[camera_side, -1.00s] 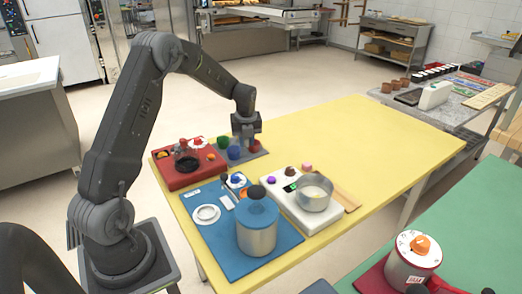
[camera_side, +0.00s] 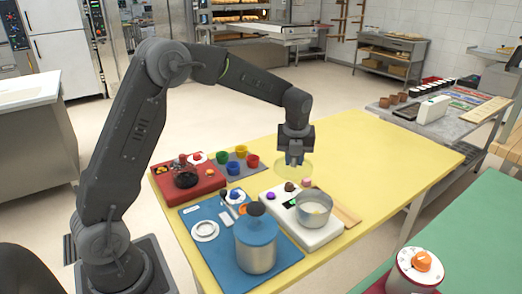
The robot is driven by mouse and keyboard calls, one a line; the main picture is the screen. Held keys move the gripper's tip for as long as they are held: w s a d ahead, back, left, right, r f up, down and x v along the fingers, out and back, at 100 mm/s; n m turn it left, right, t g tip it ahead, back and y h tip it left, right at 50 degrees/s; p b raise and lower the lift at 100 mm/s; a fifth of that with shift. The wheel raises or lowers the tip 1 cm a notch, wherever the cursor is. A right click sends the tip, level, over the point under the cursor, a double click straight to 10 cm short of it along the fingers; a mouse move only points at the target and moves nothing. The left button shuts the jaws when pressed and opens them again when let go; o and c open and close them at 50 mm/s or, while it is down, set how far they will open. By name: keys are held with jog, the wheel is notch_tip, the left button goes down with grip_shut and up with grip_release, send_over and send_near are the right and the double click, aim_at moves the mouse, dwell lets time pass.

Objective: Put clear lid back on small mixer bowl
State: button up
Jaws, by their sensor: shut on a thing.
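My gripper (camera_side: 294,160) is shut on the clear lid (camera_side: 292,175), a see-through round disc that hangs roughly level just under the fingers. The lid is above the yellow table, behind the white base unit. An open metal bowl (camera_side: 312,216) with pale contents sits on the right part of that white base (camera_side: 310,236). It looks like the small mixer bowl. The lid is up and to the left of the bowl in the picture, apart from it. The exact height of the lid above the table is hard to tell.
Small coloured knobs or balls line the back of the white base. A red unit (camera_side: 205,184) and coloured cups on a grey mat are at left. The yellow table's right side (camera_side: 390,160) is clear.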

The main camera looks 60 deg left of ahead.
jog(key=d+r+m, duration=0.1)
jog(key=d+r, duration=0.1)
jog(key=d, duration=0.7)
jog(key=shift+d+f, duration=0.2)
jog(key=shift+f, duration=3.05)
jog(key=shift+f, duration=0.15)
jog(key=o, duration=1.4)
notch_tip(320, 180, up, 7)
